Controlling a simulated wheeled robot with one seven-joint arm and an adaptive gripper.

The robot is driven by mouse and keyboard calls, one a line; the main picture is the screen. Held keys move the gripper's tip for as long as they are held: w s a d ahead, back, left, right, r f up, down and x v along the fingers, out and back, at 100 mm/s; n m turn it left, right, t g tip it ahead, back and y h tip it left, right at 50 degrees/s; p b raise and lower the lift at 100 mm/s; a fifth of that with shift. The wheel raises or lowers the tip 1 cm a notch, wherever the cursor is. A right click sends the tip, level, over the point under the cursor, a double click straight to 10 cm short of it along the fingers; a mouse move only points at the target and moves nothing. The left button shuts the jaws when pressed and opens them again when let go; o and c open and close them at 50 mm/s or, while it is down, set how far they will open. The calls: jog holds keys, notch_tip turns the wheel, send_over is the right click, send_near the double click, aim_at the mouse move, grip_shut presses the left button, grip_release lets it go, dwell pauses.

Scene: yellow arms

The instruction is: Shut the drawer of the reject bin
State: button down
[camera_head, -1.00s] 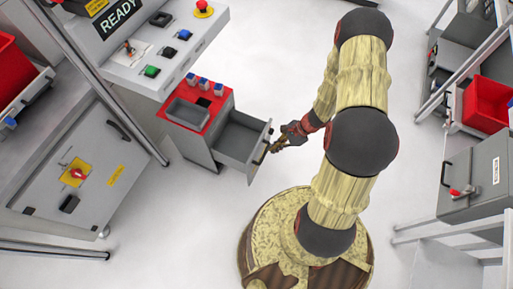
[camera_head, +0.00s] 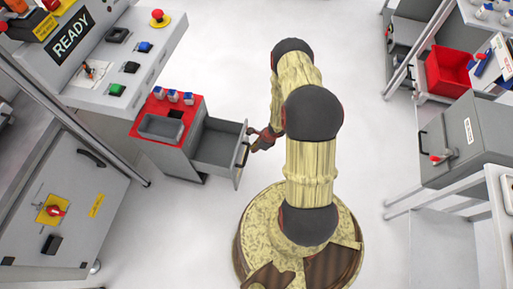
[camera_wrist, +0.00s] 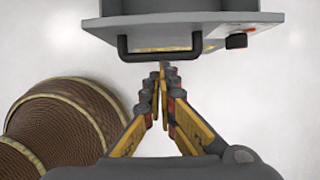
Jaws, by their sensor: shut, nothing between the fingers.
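The reject bin is a grey cabinet with a red top (camera_head: 190,100), left of centre in the head view. Its grey drawer (camera_head: 222,147) stands pulled out to the right and looks empty. The drawer's front carries a dark handle (camera_head: 243,154), which also shows as a black bar in the wrist view (camera_wrist: 160,57). My gripper (camera_head: 252,146) is at the drawer's front, on the handle side. In the wrist view, my gripper's fingertips (camera_wrist: 160,72) are together with nothing between them, close to the handle's middle. I cannot tell whether they touch it.
A console with a READY sign (camera_head: 70,36) stands behind the bin. A grey cabinet (camera_head: 65,200) is at the left. A red crate (camera_head: 447,70) and a grey box (camera_head: 465,140) are at the right. The floor right of the drawer is clear around my base.

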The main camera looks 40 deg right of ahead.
aim_at(247, 150)
jog(key=w+a+f, duration=0.1)
jog(key=w+a+f+b, duration=0.1)
jog(key=w+f, duration=0.1)
jog(key=shift+a+f, duration=0.15)
jog(key=shift+w+a+b, duration=0.3)
jog(key=shift+w+a, duration=0.15)
jog(key=shift+w, duration=0.15)
jog(key=w+a+b, duration=0.1)
jog(key=w+a, duration=1.3)
jog(key=w, duration=0.4)
jog(key=shift+w, duration=0.15)
jog(key=shift+a, duration=0.15)
jog(key=shift+b, duration=0.3)
